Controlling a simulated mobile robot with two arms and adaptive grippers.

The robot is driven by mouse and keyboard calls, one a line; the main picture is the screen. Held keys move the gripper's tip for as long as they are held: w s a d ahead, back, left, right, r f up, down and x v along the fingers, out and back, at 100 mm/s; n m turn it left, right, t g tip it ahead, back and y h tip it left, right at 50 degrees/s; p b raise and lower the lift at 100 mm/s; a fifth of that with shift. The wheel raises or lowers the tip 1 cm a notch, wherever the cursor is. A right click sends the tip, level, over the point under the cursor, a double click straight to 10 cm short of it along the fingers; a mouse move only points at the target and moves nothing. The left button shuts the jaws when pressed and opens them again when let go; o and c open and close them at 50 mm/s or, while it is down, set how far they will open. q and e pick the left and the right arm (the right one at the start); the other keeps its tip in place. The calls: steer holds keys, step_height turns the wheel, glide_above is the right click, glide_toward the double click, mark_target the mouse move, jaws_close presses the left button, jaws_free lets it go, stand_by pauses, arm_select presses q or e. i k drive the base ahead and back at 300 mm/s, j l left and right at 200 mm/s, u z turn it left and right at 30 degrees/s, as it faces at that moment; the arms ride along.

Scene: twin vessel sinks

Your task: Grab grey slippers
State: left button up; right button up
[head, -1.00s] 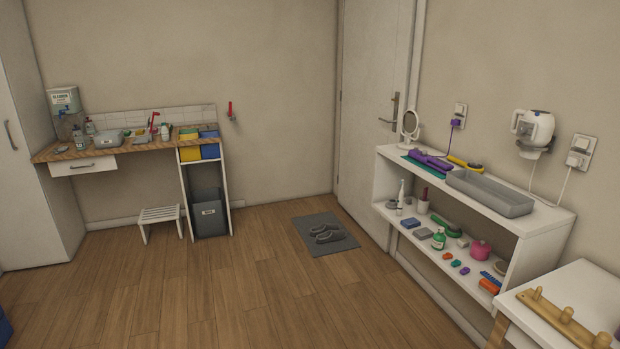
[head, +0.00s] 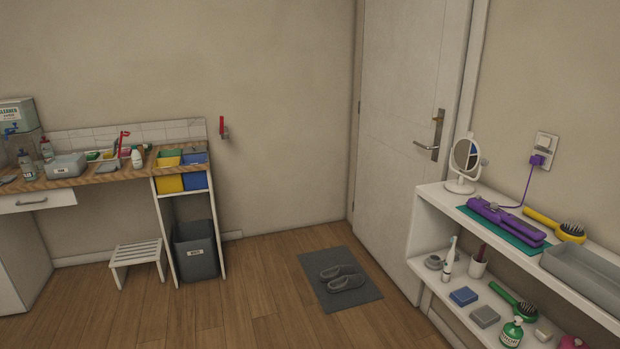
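The pair of grey slippers (head: 343,277) lies side by side on a dark grey mat (head: 318,293) on the wooden floor. The mat is in front of the closed white door, a little right of the middle of the head view. The slippers are a similar grey to the mat. Neither of my grippers shows in the head view, and nothing touches the slippers.
A white shelf (head: 428,240) with toiletries stands to the right of the mat. A white step stool (head: 138,256) and a grey bin (head: 196,250) under the counter (head: 95,177) stand to the left. The floor (head: 245,300) between is clear.

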mark_target(340, 278)
steer(key=i, duration=1.75)
steer(key=i+z, duration=0.2)
steer(key=i, duration=0.2)
steer(key=i+j+z, duration=0.15)
steer(key=i, duration=0.25)
steer(key=i+j+z, duration=0.2)
steer(key=i, duration=0.25)
steer(key=i+j+z, duration=0.2)
steer(key=i, duration=0.15)
